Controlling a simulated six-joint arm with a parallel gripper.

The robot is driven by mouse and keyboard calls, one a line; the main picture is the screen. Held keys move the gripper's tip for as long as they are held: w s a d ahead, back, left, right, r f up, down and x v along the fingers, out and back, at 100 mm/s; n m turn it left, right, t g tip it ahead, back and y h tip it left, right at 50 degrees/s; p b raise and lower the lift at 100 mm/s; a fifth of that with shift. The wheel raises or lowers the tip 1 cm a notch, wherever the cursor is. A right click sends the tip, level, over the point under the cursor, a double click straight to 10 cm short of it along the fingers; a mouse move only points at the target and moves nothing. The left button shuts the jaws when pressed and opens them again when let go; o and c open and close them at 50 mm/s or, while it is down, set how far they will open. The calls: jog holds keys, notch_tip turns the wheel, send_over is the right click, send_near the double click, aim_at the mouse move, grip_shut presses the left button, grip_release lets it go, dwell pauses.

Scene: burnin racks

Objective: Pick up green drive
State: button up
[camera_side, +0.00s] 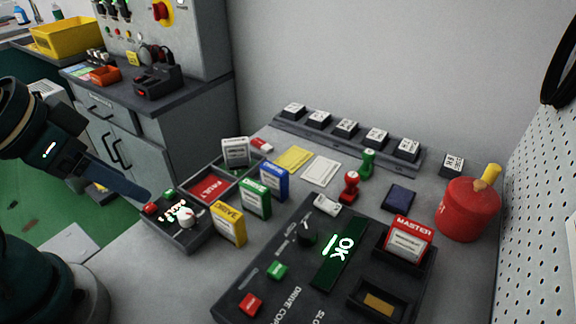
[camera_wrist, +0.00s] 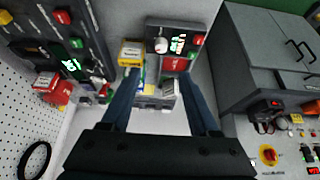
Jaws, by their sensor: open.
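The green drive (camera_side: 254,199) stands upright in the side view, in a row between the yellow drive (camera_side: 228,224) and the blue drive (camera_side: 274,181), beside a dark tray. My gripper (camera_side: 146,193) is at the left in the side view, apart from the drives, with one finger clearly showing. In the wrist view my gripper (camera_wrist: 161,78) is open and empty, its two fingers spread. The yellow drive (camera_wrist: 131,53) shows there near the left fingertip. The green drive cannot be made out clearly in that view, where the left finger covers part of the row.
The dark tray (camera_side: 170,205) has a red FAULT area (camera_side: 209,190) and a grey-white drive (camera_side: 235,151). A copier console (camera_side: 262,300) with a red MASTER drive (camera_side: 408,240) is in front. Red and green stamps (camera_side: 368,161) stand behind. A red canister (camera_side: 468,210) is right.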

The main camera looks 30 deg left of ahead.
dwell(0.3)
jog(key=w+d+r+n+h, duration=0.1)
jog(key=w+d+r+n, duration=0.1)
jog(key=w+r+n, duration=0.35)
jog(key=n+g+h, duration=0.3)
jog(key=n+g, duration=0.1)
jog(key=n, duration=0.7)
send_over(250, 183)
jog(key=s, duration=0.2)
notch_tip(250, 183, down, 7)
jog(key=shift+n+g, duration=0.7)
jog(key=shift+n, duration=0.05)
jog(key=f, duration=0.2)
jog(key=w+f, duration=0.1)
jog(key=f, duration=0.1)
jog(key=w+a+f, duration=0.1)
jog(key=f, duration=0.1)
jog(key=shift+w+f, duration=0.15)
jog(key=shift+d+f+h, duration=0.1)
jog(key=shift+f+h, duration=0.2)
jog(key=shift+f, duration=0.4)
jog(key=shift+x, duration=2.25)
